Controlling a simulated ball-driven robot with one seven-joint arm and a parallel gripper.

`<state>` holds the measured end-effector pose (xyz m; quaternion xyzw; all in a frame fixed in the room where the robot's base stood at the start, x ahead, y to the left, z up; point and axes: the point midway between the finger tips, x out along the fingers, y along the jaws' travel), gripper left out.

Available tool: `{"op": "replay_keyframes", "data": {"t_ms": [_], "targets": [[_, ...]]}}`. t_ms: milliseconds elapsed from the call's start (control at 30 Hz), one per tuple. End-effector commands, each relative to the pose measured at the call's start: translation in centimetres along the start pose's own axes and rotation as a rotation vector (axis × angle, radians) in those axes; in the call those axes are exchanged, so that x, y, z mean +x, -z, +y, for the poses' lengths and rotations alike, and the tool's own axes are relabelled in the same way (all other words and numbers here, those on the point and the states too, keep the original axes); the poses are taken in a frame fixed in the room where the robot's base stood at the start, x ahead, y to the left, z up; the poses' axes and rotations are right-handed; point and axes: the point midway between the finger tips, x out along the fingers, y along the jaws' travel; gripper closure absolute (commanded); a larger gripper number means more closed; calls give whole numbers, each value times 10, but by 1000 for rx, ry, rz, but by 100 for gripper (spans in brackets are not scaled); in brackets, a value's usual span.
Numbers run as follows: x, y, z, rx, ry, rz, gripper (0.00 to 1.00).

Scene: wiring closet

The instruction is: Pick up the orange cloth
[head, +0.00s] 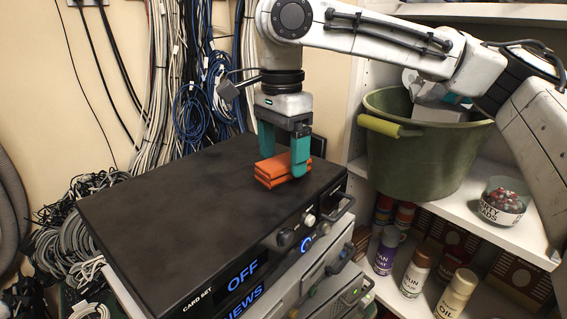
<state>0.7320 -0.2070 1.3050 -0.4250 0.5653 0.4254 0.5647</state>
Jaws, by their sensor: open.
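The orange cloth (281,172) lies folded in a small stack on the black top of the equipment unit (170,210), near its back right corner. My gripper (284,165) points down over the cloth, with its teal fingers spread. One finger is at the cloth's near right side, and the other is at its left and partly behind it. The fingers reach down to about the cloth's height. I cannot tell whether either finger touches the cloth.
A green tub (415,160) and a jar (503,202) stand on white shelves at right, with several bottles (418,272) below. Cable bundles (190,100) hang on the wall behind. The unit's top is clear left of the cloth. Knobs and a handle (340,207) jut from its front.

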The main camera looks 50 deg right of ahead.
Motion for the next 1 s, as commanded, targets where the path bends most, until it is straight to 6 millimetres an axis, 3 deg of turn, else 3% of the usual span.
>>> {"op": "replay_keyframes", "data": {"t_ms": [133,400,1000], "targets": [[13,0,0,-1,0,0,17],[16,0,0,0,1,0,18],[16,0,0,0,1,0,75]]}}
